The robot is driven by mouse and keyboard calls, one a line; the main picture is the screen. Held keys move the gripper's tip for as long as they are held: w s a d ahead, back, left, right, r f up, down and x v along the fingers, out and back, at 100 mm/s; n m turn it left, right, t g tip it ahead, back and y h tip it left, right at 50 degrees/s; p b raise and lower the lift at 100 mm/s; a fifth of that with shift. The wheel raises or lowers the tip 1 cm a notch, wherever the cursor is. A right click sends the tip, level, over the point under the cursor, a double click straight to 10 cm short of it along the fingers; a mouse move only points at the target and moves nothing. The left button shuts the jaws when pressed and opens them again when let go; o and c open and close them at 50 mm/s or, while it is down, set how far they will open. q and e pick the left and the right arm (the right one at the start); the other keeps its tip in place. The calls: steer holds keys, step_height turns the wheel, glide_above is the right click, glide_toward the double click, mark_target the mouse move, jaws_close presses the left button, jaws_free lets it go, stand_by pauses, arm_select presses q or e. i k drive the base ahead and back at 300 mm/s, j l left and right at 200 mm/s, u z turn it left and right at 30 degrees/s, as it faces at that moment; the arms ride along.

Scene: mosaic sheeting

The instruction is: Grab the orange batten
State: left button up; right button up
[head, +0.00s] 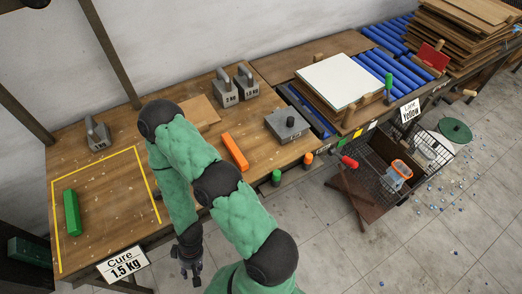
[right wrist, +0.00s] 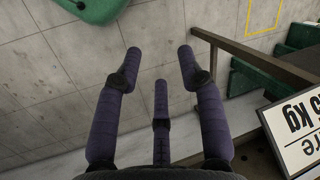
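The orange batten (head: 235,150) lies on the wooden workbench (head: 115,215), a little right of my right arm in the head view. My right gripper (head: 190,268) hangs low in front of the bench's front edge, to the lower left of the batten and apart from it. In the right wrist view my right gripper (right wrist: 159,62) has its dark fingers spread, with only the floor between them. The orange batten is not in the right wrist view. My left gripper is not in view.
A green batten (head: 72,212) lies inside the yellow outline (head: 150,190) on the left. The Cure 1.5 kg sign (head: 123,265) is at the front edge. Weights (head: 225,92), a grey block (head: 287,124) and a white board (head: 340,80) stand farther back or right. A wire basket (head: 400,165) is below right.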

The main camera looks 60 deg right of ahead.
mark_target(235, 151)
steer(key=j+z, duration=0.1)
steer(key=z, duration=0.3)
steer(key=j+z, duration=0.1)
steer(key=z, duration=0.3)
steer(key=j+z, duration=0.1)
steer(key=z, duration=0.3)
steer(key=k+j+z, duration=0.1)
steer(key=z, duration=0.7)
steer(key=i+j+z, duration=0.15)
steer(key=i, duration=0.15)
steer(key=k, duration=0.25)
steer(key=i+l, duration=0.1)
steer(key=l, duration=0.3)
steer(key=i+l, duration=0.15)
steer(key=l, duration=0.25)
steer(key=i+l, duration=0.1)
steer(key=l, duration=0.25)
